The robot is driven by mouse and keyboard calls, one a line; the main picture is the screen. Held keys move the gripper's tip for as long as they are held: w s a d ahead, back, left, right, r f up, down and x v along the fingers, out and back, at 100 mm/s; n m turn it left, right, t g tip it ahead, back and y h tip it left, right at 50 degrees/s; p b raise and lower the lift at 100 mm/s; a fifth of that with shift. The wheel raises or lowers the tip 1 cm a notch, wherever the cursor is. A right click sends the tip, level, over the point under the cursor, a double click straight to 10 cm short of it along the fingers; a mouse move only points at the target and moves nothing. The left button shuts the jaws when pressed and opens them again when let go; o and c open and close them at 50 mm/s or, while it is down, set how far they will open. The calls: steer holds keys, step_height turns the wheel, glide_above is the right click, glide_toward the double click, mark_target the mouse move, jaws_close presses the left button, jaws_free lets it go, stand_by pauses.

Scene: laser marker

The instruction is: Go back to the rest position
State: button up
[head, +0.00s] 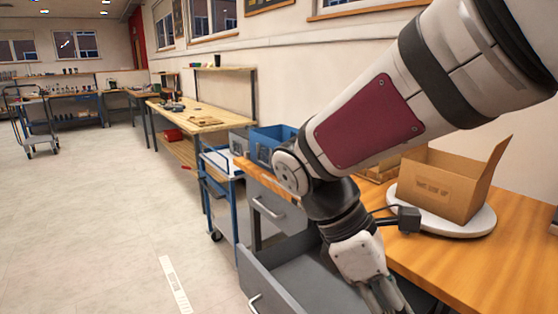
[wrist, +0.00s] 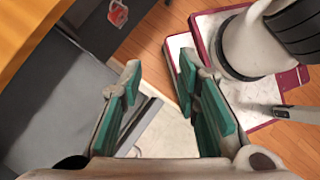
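My gripper (head: 378,296) hangs at the end of my arm, pointing down over the open grey drawer (head: 268,282) in the head view. The bottom edge of that view cuts off its fingertips. In the wrist view my gripper (wrist: 159,75) has its two teal-padded fingers spread apart with nothing between them. Part of the grey drawer (wrist: 45,105) shows at the left there. My arm hides part of the drawer and the table edge in the head view.
The wooden table (head: 462,272) holds an open cardboard box (head: 445,190) on a white round plate (head: 470,226). A blue bin (head: 265,142) stands behind my arm. A cart (head: 222,162) and a long workbench (head: 200,118) are farther back. The floor at left is mostly clear.

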steer(key=s+d+r+m+t+y, duration=0.25)
steer(key=s+m+t+y, duration=0.3)
steer(key=s+m, duration=0.85)
step_height(320, 180, up, 16)
steer(key=m+t+p, duration=0.1)
steer(key=t+p, duration=0.1)
steer(key=p, duration=1.3)
steer(key=shift+w+d+f+y, duration=0.15)
steer(key=shift+w+d+y, duration=0.25)
steer(key=shift+w+y, duration=0.05)
